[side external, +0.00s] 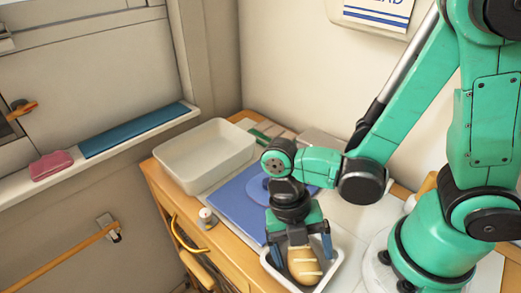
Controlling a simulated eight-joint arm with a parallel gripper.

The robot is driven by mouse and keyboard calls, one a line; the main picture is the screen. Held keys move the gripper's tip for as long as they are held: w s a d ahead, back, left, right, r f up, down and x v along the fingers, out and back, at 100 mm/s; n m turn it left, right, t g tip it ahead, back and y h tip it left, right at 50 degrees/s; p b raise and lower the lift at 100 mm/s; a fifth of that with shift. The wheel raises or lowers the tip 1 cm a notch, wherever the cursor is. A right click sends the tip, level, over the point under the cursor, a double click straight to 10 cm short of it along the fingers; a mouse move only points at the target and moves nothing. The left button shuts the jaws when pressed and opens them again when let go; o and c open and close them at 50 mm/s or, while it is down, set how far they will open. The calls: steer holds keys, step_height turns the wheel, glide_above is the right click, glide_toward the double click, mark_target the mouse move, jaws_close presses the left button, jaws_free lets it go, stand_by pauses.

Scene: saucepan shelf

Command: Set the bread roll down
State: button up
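The bread roll (304,266), tan with pale score lines, is in the side external view at the lower middle. My gripper (301,252) points down at it, with one blue-grey finger on each side of its upper end. The roll is over or in a small white tray (337,262); I cannot tell whether it touches the tray floor. I also cannot tell whether the fingers press on the roll or stand slightly apart from it.
A large cream bin (205,155) stands at the back left of the wooden counter. A blue mat (238,208) lies behind my gripper, and a small white-topped knob (207,217) stands near the front edge. A ledge holds a pink cloth (51,165) and a blue strip (133,130).

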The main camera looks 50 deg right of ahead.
steer(key=shift+r, duration=0.15)
steer(key=v, duration=1.2)
steer(key=w+d+m+t, duration=0.3)
steer(key=d+m+t, duration=0.1)
steer(key=m, duration=0.9)
steer(key=w+d+m+t, duration=0.3)
steer(key=d+m+t, duration=0.2)
steer(key=m, duration=0.9)
steer(key=shift+w+r+t, duration=0.4)
steer(key=shift+r+t, duration=0.1)
steer(key=shift+t, duration=0.7)
